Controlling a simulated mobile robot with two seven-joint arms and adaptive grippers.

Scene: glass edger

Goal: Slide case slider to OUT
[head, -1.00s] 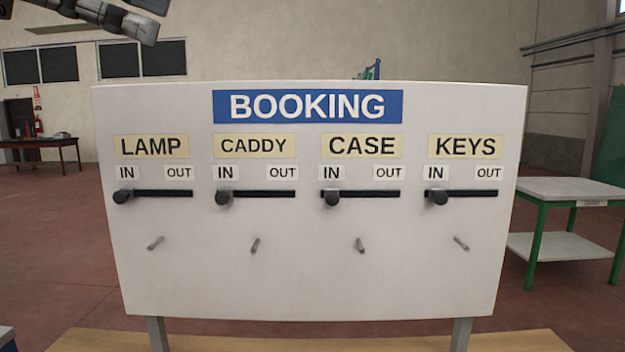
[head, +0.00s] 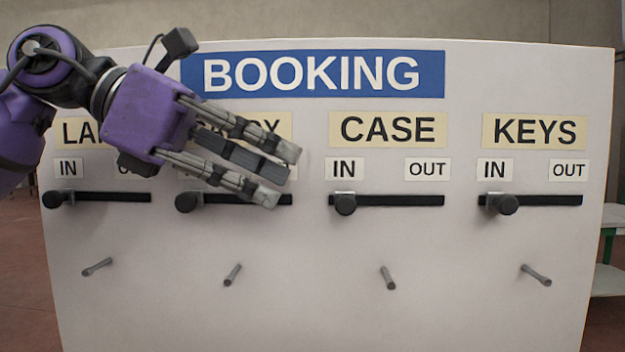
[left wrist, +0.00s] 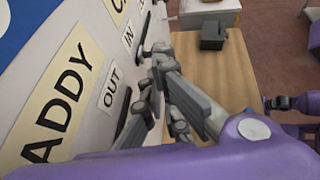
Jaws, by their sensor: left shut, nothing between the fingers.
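The case slider (head: 345,203) is a dark round knob at the left end of its black slot, under the IN label (head: 344,169). The OUT label (head: 427,169) is above the slot's right end. My left gripper (head: 278,174) is in front of the board over the CADDY label, left of the case knob and apart from it. Its fingers point right and are shut on nothing. In the left wrist view, the fingers (left wrist: 185,100) are near the board face.
The white BOOKING board (head: 310,310) fills the view. The lamp (head: 52,201), caddy (head: 188,201) and keys (head: 506,204) knobs are at their IN ends. Pegs stick out below each slot, including one (head: 388,278) below the case slot.

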